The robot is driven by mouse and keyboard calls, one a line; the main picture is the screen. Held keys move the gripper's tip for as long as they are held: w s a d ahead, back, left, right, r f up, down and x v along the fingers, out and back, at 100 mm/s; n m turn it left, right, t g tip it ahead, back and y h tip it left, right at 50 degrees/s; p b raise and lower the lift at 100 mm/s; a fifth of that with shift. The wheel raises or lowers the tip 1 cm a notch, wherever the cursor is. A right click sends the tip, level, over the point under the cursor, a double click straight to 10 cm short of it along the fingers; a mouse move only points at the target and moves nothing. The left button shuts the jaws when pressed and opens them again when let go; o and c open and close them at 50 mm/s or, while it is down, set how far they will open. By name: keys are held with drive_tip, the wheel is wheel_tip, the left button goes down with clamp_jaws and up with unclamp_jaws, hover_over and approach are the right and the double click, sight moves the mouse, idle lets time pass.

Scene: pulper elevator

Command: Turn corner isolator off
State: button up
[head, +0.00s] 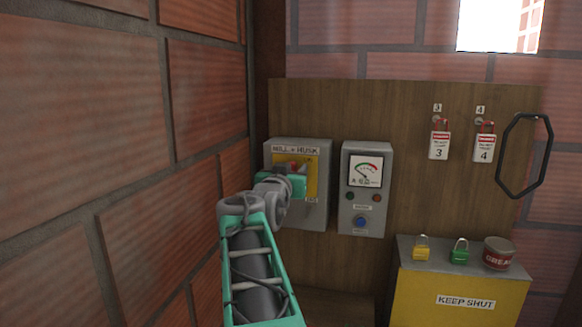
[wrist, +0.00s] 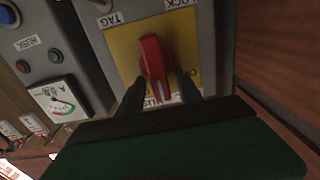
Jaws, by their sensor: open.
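The corner isolator is a grey box (head: 313,214) labelled "MILL + HUSK", on the wooden board beside the left brick wall. Its yellow plate (wrist: 126,52) carries a red handle (wrist: 151,55), which points nearly up and down in the wrist view. In the head view only a bit of red (head: 293,164) shows above my gripper (head: 292,178). My gripper's two dark fingers (wrist: 161,80) are open, one on each side of the handle's near end. I cannot tell whether they touch it. Part of the plate's lettering is hidden by the fingers.
Right of the isolator is a grey meter box (head: 380,153) with a dial and buttons. Tags 3 (head: 439,146) and 4 (head: 485,148) hang further right, near a black hoop (head: 545,160). A yellow box (head: 420,300) bears padlocks and a tin (head: 498,253). The brick wall (head: 90,130) is close on the left.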

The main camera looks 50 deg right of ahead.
clamp_jaws()
drive_tip(key=shift+f, duration=0.1)
idle(0.3)
